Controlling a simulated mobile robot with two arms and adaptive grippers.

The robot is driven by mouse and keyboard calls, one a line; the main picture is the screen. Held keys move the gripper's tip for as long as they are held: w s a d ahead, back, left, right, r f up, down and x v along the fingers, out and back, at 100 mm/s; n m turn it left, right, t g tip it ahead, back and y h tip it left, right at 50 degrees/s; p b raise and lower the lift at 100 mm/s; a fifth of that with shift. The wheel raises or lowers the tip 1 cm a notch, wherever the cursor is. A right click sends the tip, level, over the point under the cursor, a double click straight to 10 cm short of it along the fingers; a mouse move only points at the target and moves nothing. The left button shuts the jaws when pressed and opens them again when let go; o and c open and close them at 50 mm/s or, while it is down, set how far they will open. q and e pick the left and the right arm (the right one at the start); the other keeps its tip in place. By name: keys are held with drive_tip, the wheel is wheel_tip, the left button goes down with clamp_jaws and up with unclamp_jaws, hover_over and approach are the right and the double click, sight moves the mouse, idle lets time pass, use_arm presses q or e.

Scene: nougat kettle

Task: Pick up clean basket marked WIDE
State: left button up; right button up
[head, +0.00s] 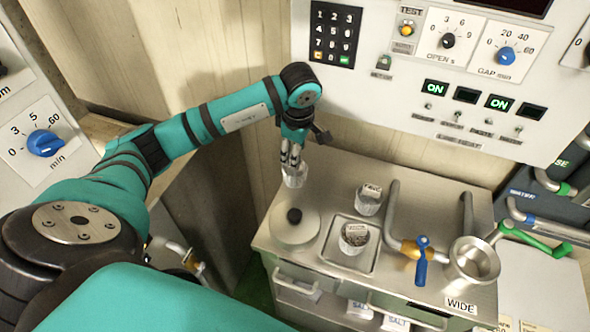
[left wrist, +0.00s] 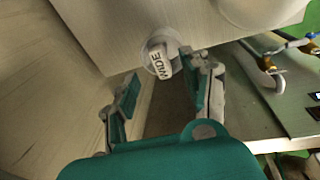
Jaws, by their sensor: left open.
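A small pale mesh basket (head: 296,178) stands at the back left corner of the steel counter (head: 400,178). In the left wrist view the basket (left wrist: 149,53) carries a white tag that reads WIDE. My left gripper (head: 290,155) is right above it, pointing down. In the left wrist view its two fingers (left wrist: 155,82) are spread apart, with the basket ahead of the tips and nearer the right finger. I cannot tell whether that finger touches it. Nothing is held. My right gripper is in neither view.
A round lid with a black knob (head: 294,216) is just in front of the basket. Two other tagged baskets stand to the right: one (head: 368,205) on the counter, one (head: 353,243) in a square tray (head: 330,262). Pipes and a small pot (head: 474,262) fill the right. A control panel (head: 400,100) hangs behind.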

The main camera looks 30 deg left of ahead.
sight(295, 171)
use_arm(q)
drive_tip(key=f, duration=0.2)
drive_tip(key=f+p, duration=0.1)
drive_tip(key=shift+w+a+f, duration=0.15)
drive_tip(key=shift+a+f, duration=0.1)
drive_tip(key=shift+f, duration=0.2)
drive_tip(key=shift+c, duration=0.6)
clamp_jaws()
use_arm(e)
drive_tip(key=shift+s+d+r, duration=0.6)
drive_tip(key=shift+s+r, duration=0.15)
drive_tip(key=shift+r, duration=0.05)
